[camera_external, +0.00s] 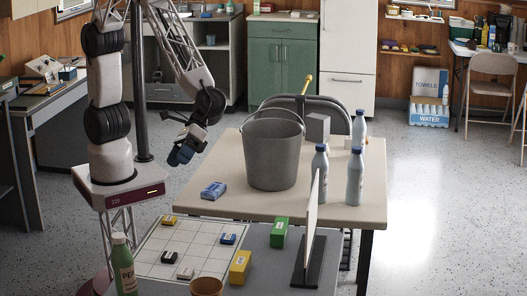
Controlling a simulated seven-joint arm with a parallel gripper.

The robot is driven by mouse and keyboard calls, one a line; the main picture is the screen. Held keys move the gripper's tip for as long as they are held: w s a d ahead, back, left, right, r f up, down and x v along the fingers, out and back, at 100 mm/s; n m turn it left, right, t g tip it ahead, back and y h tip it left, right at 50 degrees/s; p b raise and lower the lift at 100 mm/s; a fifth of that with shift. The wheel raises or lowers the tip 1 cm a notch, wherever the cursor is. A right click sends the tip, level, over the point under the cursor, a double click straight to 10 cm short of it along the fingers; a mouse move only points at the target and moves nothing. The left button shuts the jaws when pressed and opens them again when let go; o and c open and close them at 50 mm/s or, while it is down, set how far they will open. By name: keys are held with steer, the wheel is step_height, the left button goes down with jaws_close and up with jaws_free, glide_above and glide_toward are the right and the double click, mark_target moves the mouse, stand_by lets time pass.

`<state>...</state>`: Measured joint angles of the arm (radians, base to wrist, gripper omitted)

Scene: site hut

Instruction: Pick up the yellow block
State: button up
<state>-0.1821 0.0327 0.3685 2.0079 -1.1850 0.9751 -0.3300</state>
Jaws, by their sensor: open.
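A yellow block (239,268) stands upright on the grey front table, at the right edge of a white grid board (205,240). A smaller yellow piece with a dark part (169,221) lies on the board near its back left. My gripper (178,158) is in the air at the left of the beige table, above and behind the board and well apart from both yellow things. It is open, and I see nothing held in it. The fingertips are small and partly hard to make out.
A green block (279,232) and an upright white panel on a dark base (312,225) stand right of the yellow block. A brown pot (206,287) and a green bottle (123,265) stand in front. The beige table behind holds a grey bucket (272,155) and several bottles.

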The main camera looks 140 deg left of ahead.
steer(key=w+a+f+n+t, duration=0.3)
steer(key=w+a+f+n, duration=0.3)
steer(key=w+f, duration=0.45)
steer(key=n+t, duration=0.3)
steer(key=n, duration=0.3)
glide_toward(242, 255)
steer(key=shift+w+d+f, duration=0.65)
steer(key=shift+w+f, duration=0.2)
steer(key=shift+f, duration=0.15)
steer(key=shift+x, duration=1.25)
steer(key=shift+w+d, duration=0.1)
steer(key=shift+x, duration=2.5)
